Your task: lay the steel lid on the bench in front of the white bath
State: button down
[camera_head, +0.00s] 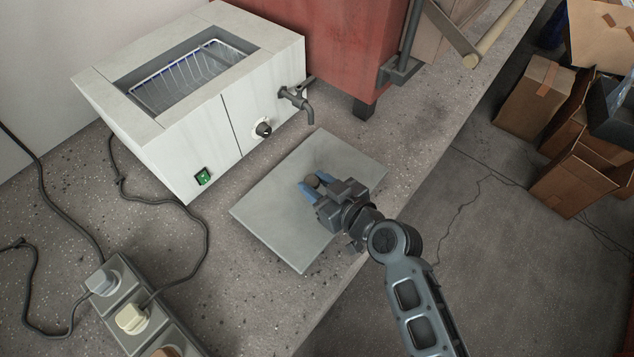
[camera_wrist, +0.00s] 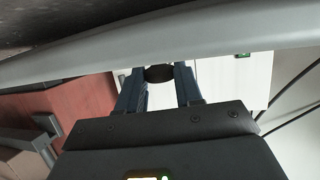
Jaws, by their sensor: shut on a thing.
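The steel lid (camera_head: 275,215) is a flat grey rectangular plate in front of the white bath (camera_head: 185,130), level or nearly so. It is over or on the bench; I cannot tell whether its underside touches. My gripper (camera_head: 313,186) is at the middle of the lid, with its blue fingers shut on the lid's round knob. The wrist view shows the dark knob (camera_wrist: 159,73) between the fingers and the lid (camera_wrist: 215,42) as a grey band across the top. The bath's top is open, with a wire basket (camera_head: 190,72) inside.
A tap (camera_head: 297,98) and a dark dial stick out from the bath's front. A red box (camera_head: 335,45) stands behind at right. A power strip (camera_head: 125,305) and cables lie at left. The bench's front edge runs close to the lid's right side; cardboard boxes (camera_head: 575,130) stand on the floor.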

jog(key=shift+f+b, duration=0.3)
jog(key=shift+b, duration=0.15)
jog(key=shift+s+f+b, duration=0.1)
jog(key=shift+f+b, duration=0.25)
jog(key=shift+b, duration=0.05)
jog(key=c, duration=0.8)
grip_release()
jog(key=shift+d+f, duration=0.1)
jog(key=shift+f, duration=0.05)
jog(key=shift+o, duration=0.2)
jog(key=shift+r+p, duration=0.65)
jog(key=shift+p, duration=0.25)
jog(key=b+v, duration=0.1)
jog(key=v, duration=1.1)
jog(key=shift+r, duration=0.2)
